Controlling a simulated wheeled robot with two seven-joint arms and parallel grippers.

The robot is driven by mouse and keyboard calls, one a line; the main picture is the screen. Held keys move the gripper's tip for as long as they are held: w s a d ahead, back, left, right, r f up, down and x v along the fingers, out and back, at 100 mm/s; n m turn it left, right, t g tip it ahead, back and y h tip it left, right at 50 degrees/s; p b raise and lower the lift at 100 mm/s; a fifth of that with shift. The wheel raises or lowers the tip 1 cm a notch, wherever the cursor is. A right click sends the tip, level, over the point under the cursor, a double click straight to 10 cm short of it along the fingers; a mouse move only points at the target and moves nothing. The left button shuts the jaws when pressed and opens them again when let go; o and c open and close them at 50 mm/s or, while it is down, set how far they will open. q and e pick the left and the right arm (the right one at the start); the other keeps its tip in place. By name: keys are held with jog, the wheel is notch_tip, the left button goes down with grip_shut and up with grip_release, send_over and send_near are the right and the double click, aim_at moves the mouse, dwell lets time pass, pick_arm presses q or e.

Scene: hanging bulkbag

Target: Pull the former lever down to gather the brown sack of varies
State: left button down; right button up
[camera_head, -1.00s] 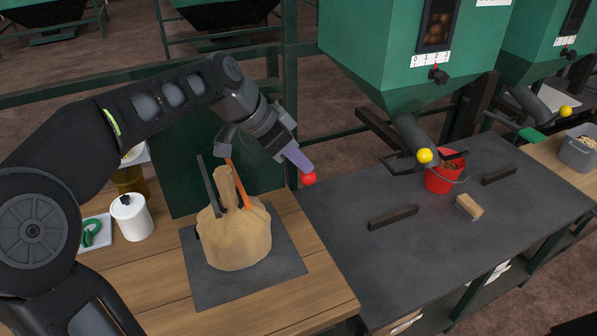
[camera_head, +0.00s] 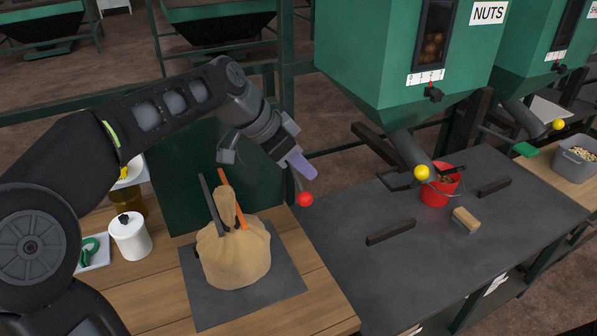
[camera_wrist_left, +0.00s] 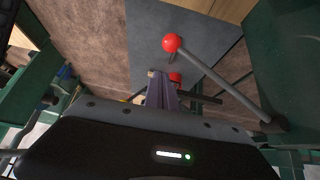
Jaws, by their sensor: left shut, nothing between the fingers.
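The lever's red ball knob (camera_head: 305,199) hangs on a thin rod, right of the sack. In the left wrist view the knob (camera_wrist_left: 171,43) is ahead of the fingers, its grey rod running to the lower right. My left gripper (camera_head: 303,170) is shut and empty, just above the knob and near the rod; contact with the rod is unclear. Its purple fingers also show in the wrist view (camera_wrist_left: 161,88). The brown sack (camera_head: 234,254) stands on a dark plate, its narrow neck between a black bar (camera_head: 212,204) and an orange bar (camera_head: 233,198). My right gripper is not seen.
A white jar (camera_head: 130,238) and a green tape roll (camera_head: 90,250) are left of the sack. A green post stands behind my gripper.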

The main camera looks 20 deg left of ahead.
pick_arm(q)
jog(key=v, duration=0.9)
jog(key=shift+s+r, duration=0.2)
jog(key=shift+s, duration=0.15)
jog(key=shift+d, duration=0.1)
